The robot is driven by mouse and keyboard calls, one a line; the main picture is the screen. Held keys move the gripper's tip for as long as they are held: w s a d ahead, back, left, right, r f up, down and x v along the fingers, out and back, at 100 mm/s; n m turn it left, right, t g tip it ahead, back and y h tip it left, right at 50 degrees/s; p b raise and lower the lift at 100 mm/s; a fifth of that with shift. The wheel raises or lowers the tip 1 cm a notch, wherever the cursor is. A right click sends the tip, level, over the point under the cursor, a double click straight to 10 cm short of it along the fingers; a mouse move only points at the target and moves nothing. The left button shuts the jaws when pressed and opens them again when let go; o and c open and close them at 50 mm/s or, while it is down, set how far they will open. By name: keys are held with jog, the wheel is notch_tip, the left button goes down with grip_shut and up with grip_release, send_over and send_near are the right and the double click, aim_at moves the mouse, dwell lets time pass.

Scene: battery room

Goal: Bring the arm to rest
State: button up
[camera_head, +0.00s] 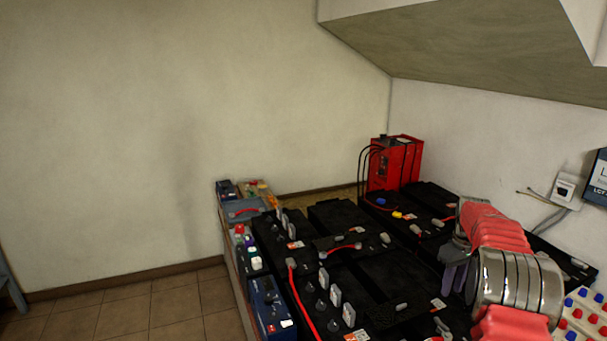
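My arm shows at the lower right, with red ribbed sections and a shiny metal part between them. It reaches over the right part of the batteries. What looks like my gripper (455,275) is at the arm's left side, small and dark against the black batteries (385,275). I cannot tell whether its fingers are apart or together, or whether it touches a battery. The arm hides part of the batteries behind it.
A red box with black cables (395,163) stands at the back. A board with red and blue caps (580,318) is at lower right. A wall box (566,188) hangs right. A sloped ceiling overhangs. Tiled floor (150,305) at left is clear.

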notch_tip(320, 180, down, 4)
jog(key=s+a+m, duration=0.1)
jog(key=s+m, duration=0.1)
jog(key=s+a+r+t, duration=0.1)
jog(key=s+a+r, duration=0.5)
jog(key=s+a, duration=0.4)
jog(key=s+a+r+t, duration=0.2)
jog(key=s+a+r, duration=0.5)
jog(key=s+a, duration=0.3)
jog(key=s+a+r+t, duration=0.2)
jog(key=s+a+r, duration=0.5)
jog(key=s+a, duration=0.4)
jog(key=s, duration=0.4)
jog(key=shift+r+m, duration=0.2)
jog(key=shift+m, duration=0.2)
jog(key=shift+s+a, duration=0.1)
